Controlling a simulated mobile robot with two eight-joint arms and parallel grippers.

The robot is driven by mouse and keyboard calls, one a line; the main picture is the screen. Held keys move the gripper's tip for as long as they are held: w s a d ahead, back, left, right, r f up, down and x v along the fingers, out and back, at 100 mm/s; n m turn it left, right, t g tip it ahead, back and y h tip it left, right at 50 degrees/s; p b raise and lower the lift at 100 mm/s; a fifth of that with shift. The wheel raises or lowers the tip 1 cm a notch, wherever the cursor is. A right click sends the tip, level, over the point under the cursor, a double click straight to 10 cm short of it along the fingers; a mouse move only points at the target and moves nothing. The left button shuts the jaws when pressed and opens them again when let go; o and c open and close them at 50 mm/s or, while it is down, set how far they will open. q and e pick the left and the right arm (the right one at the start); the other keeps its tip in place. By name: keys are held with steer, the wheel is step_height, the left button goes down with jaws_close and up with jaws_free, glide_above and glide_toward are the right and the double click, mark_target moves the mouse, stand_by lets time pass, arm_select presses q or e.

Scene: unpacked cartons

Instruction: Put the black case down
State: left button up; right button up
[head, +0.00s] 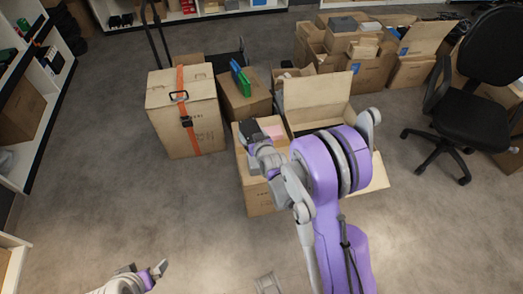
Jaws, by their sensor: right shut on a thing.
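My right arm reaches forward over the cartons. Its gripper (258,143) is shut on a small dark item that looks like the black case (250,131). The case is above a tan carton (259,196), near its top left. I cannot tell whether it touches the carton. A pink item (274,131) shows just right of the case. My left gripper (146,271) is low at the bottom left, over bare floor. Its fingers are apart and nothing is between them.
An open carton (318,93) stands right of the case, partly hidden by my arm. A strapped carton (161,107) and a carton with green and blue items (243,104) stand left and behind. Stacked cartons (374,74) and an office chair (467,101) are right. Floor at left is clear.

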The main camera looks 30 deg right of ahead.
steer(key=w+d+f+b, duration=0.2)
steer(key=d+f+b, duration=0.2)
steer(key=f, duration=0.4)
steer(key=w+d+f+m+h+b, duration=0.1)
steer(key=w+d+f+b, duration=0.2)
steer(key=d+f, duration=0.2)
steer(key=w+d+f+h+b, duration=0.1)
steer(key=d+f+b, duration=0.3)
steer(key=f, duration=0.6)
steer(key=shift+w+d+f+m+b, duration=0.15)
steer(key=shift+w, duration=0.2)
steer(key=shift+w+d+f+m+b, duration=0.15)
steer(key=shift+w, duration=0.2)
arm_select(q)
step_height(320, 180, down, 17)
steer(key=w+b, duration=0.1)
steer(key=shift+r+g, duration=0.2)
steer(key=shift+g, duration=0.1)
arm_select(e)
steer(key=shift+f, duration=2.25)
arm_select(q)
steer(key=shift+f, duration=0.1)
arm_select(e)
steer(key=o, duration=1.3)
steer(key=shift+f, duration=0.2)
steer(key=shift+o, duration=1.2)
steer(key=shift+r, duration=0.1)
